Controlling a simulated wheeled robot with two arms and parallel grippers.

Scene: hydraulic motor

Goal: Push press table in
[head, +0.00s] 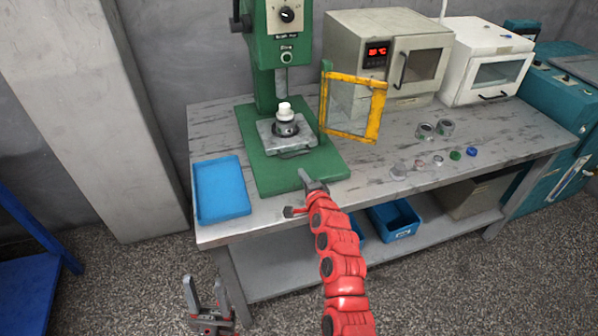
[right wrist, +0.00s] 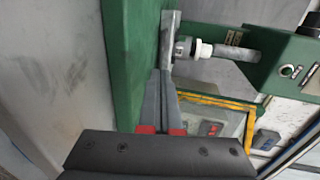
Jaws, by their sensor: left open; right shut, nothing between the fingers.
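The press table (head: 306,141) is a grey plate on the green base of the green press (head: 262,85). A dark, round metal part with a white piece (head: 285,112) on top stands upright on it, below the press ram (head: 281,80). My right gripper (head: 304,175) is shut and empty, over the front of the green base, just in front of the press table. In the right wrist view, its fingertips (right wrist: 162,74) point at the edge of the plate (right wrist: 169,40); I cannot tell whether they touch it. My left gripper (head: 205,290) is open and empty, low in front of the bench.
A yellow-framed guard (head: 353,135) stands open to the right of the press table. A blue tray (head: 221,190) lies left of the base. Several small parts (head: 436,129) lie on the bench at right. Two oven-like boxes stand behind them.

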